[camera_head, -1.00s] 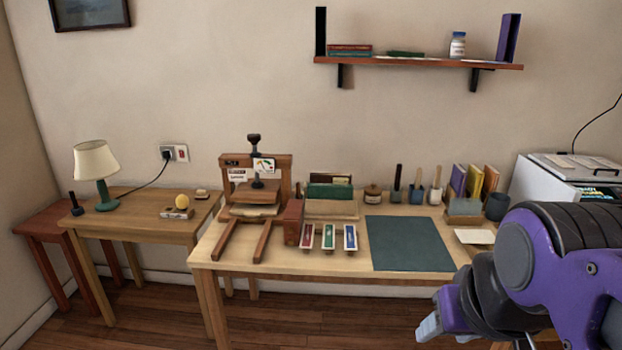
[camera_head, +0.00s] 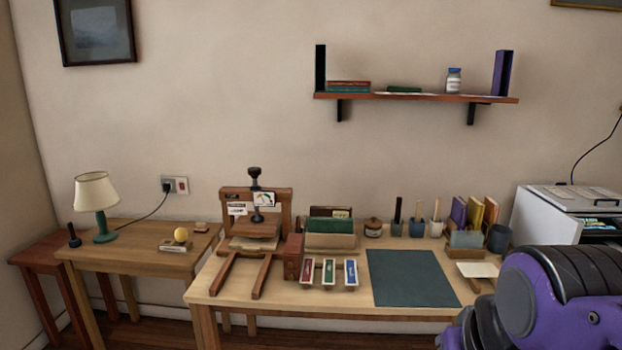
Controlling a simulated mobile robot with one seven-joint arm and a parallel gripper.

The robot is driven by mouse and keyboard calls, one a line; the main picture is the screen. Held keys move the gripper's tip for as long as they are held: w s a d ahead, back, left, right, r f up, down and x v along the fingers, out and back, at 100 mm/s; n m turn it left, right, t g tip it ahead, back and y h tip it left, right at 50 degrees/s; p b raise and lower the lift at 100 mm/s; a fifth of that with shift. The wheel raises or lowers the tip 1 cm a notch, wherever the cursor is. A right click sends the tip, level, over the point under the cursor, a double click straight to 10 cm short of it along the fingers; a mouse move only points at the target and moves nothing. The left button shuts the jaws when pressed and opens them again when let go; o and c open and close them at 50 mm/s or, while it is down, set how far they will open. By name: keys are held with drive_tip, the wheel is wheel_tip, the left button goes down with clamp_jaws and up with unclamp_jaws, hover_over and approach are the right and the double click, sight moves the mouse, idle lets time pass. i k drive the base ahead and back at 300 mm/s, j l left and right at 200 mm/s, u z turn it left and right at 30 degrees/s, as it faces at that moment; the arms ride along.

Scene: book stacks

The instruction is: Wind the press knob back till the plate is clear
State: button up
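The wooden book press (camera_head: 286,208) stands at the left part of the long table, against the wall. Its black press knob (camera_head: 254,173) tops the screw above the crossbeam. The wooden plate (camera_head: 254,231) is low in the frame, under the screw's dark foot. A pale layer shows below the plate; whether they touch is too small to tell. My arm, purple and black, fills the lower right corner, well to the right of the press. My gripper is outside the view.
The long table (camera_head: 340,296) also holds a dark green mat (camera_head: 411,278), small colored trays (camera_head: 329,273), a red-brown block (camera_head: 293,256), and pots of tools. A side table with a green lamp (camera_head: 101,205) stands left. A shelf (camera_head: 415,97) hangs above.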

sight(254, 172)
drive_tip(key=i+j+u, duration=0.4)
drive_tip(key=i+j, duration=1.45)
